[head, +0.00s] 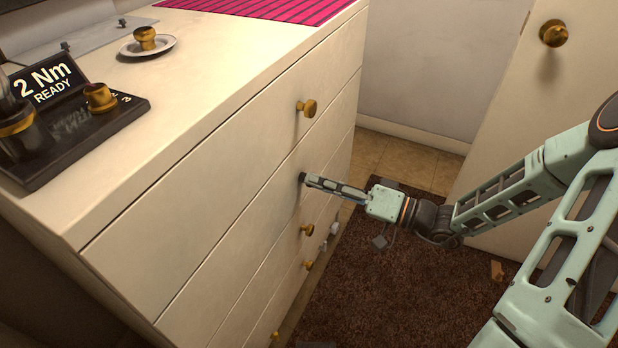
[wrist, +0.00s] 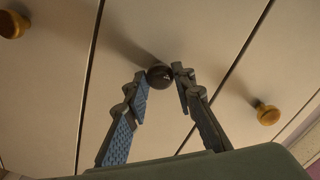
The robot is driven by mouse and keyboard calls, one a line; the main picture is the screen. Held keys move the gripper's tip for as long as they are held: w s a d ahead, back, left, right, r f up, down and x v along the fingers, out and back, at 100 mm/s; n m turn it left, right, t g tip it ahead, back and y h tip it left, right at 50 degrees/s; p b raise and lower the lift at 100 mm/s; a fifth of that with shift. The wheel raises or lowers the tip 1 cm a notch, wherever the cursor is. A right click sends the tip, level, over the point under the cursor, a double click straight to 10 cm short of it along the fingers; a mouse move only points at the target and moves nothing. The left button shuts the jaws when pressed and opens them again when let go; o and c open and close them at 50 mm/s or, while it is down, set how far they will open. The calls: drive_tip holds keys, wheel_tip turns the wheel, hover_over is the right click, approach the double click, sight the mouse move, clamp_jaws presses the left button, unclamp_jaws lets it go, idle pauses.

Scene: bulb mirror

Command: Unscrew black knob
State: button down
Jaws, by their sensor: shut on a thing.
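The black knob (wrist: 159,76) is a dark round knob on a drawer front of the cream dresser (head: 190,165). In the wrist view it sits between the tips of my gripper (wrist: 160,80), with one finger on each side. In the head view my gripper (head: 310,180) reaches the dresser front from the right, and its fingertips are at the black knob (head: 302,178). The gripper is shut on the knob. The knob's base against the drawer is mostly hidden.
Brass knobs (head: 306,108) sit on other drawers, including one just below (head: 307,230). A black device (head: 70,130) reading "2 Nm READY" and a saucer (head: 129,47) with a brass knob (head: 145,39) stand on top. A door (head: 520,130) stands right; a brown rug (head: 400,290) covers the floor.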

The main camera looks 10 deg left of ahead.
drive_tip(key=c, duration=2)
unclamp_jaws()
drive_tip(key=shift+o, duration=0.2)
drive_tip(key=shift+d, duration=0.1)
drive_tip(key=v, duration=0.3)
drive_tip(key=shift+o, duration=0.3)
drive_tip(key=o, duration=0.5)
